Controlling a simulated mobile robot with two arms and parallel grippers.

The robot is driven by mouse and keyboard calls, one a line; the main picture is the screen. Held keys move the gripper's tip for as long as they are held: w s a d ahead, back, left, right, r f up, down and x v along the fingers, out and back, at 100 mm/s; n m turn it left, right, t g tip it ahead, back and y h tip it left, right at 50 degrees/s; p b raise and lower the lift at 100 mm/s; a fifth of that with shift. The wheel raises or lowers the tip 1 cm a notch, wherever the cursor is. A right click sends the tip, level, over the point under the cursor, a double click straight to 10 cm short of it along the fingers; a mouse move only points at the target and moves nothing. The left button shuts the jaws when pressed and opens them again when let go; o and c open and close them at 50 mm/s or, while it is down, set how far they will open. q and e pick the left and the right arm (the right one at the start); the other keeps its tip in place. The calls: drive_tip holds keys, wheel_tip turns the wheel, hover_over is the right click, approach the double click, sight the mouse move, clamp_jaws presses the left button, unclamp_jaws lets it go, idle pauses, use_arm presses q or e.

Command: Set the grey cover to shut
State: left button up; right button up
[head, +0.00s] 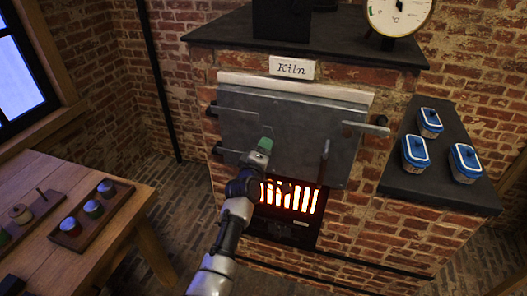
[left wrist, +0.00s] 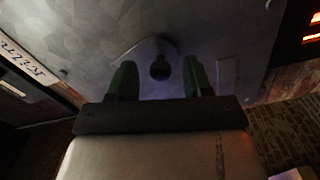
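A large grey metal plate (head: 300,118) covers the front of the brick kiln, with hinges at its left and a bar handle (head: 365,128) at its right. In the left wrist view, a small rounded grey cover (left wrist: 148,47) with a dark round knob or hole (left wrist: 160,67) lies on the plate (left wrist: 90,30). I cannot tell which way this cover is turned. My left gripper (head: 264,146) is in front of the plate; its green fingers (left wrist: 160,78) are apart, one on each side of the dark round part, without visible contact. My right gripper is not in view.
A glowing fire grate (head: 290,197) is just below the plate. Several blue-lidded containers (head: 429,123) stand on a dark shelf (head: 400,187) at right. A wooden table (head: 110,165) with trays of jars is at left. A gauge (head: 398,14) sits on top.

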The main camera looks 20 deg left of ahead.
use_arm(q)
drive_tip(key=s+p, duration=0.6)
drive_tip(key=s, duration=0.4)
drive_tip(key=shift+s+a, duration=0.2)
drive_tip(key=shift+s, duration=0.2)
drive_tip(key=s+d+f+m+g+h+b, duration=0.1)
drive_tip(key=s+f+m+g, duration=0.3)
drive_tip(key=s+f, duration=0.75)
drive_tip(key=s+f+m+g+b, duration=0.1)
drive_tip(key=s+f+m+g, duration=0.3)
drive_tip(key=f, duration=1.5)
drive_tip(key=s+a+f+m+g, duration=0.2)
drive_tip(key=s+f, duration=0.4)
drive_tip(key=s, duration=0.5)
drive_tip(key=s+a+f+m+g+y+b, duration=0.1)
drive_tip(key=s+f+m+g, duration=0.3)
drive_tip(key=s, duration=0.8)
drive_tip(key=s+a+f+m+g, duration=0.3)
drive_tip(key=s+f, duration=0.5)
drive_tip(key=s, duration=0.3)
drive_tip(key=shift+s+f+y+b, duration=0.3)
drive_tip(key=shift+s+f, duration=0.1)
